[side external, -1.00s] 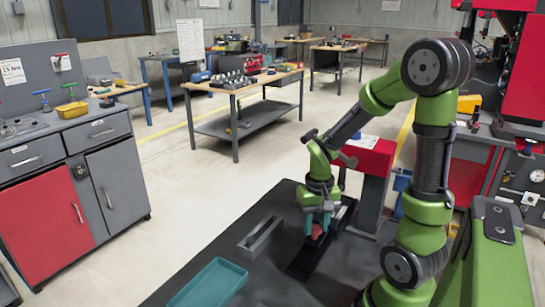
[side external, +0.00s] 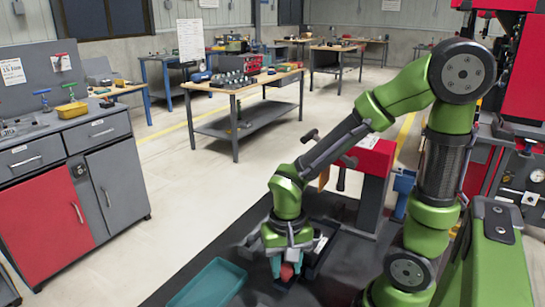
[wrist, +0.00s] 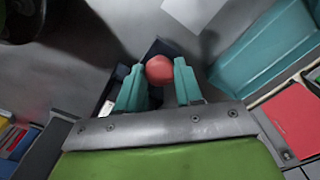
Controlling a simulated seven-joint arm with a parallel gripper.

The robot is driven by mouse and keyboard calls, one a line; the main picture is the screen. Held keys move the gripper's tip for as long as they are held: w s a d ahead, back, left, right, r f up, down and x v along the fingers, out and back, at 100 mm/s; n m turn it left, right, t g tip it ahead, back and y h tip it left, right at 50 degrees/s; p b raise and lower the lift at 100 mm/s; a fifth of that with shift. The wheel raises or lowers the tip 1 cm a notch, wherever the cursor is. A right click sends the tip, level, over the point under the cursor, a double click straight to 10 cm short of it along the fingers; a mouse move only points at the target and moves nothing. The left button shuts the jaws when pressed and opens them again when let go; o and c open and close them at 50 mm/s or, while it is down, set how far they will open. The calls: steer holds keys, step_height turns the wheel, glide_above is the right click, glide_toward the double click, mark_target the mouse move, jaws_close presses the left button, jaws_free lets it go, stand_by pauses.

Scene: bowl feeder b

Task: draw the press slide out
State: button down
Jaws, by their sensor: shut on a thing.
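My gripper (side external: 287,268) has its teal fingers closed on a round red knob (side external: 287,272), low over the dark bench. In the wrist view the red knob (wrist: 159,70) sits between the two fingertips (wrist: 159,84). The dark press slide (side external: 318,252) lies just behind and right of my gripper, running back toward the red press (side external: 372,157). A pale patch shows on or in the slide. In the wrist view part of the slide (wrist: 157,48) shows dark blue behind the knob. My gripper hides the slide's near end.
A teal tray (side external: 207,284) lies close left of my gripper; the wrist view shows a teal tray (wrist: 262,48) at right. A grey cabinet (side external: 118,180) stands at far left. The floor between it and the mat is clear.

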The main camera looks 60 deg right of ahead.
steer(key=shift+a, duration=0.3)
steer(key=c, duration=1.2)
jaws_free()
steer(key=o, duration=0.5)
steer(key=shift+d, duration=0.1)
steer(key=shift+c, duration=0.2)
step_height(320, 180, up, 17)
steer(key=n+t, duration=0.1)
steer(key=t, duration=0.1)
steer(key=n+t+y, duration=0.1)
steer(key=n+t, duration=0.1)
steer(key=n+t+y, duration=0.1)
steer(key=n+t, duration=0.1)
steer(key=t, duration=0.1)
steer(key=shift+w+d+f, duration=0.1)
steer(key=shift+w+f, duration=0.1)
steer(key=shift+w, duration=0.1)
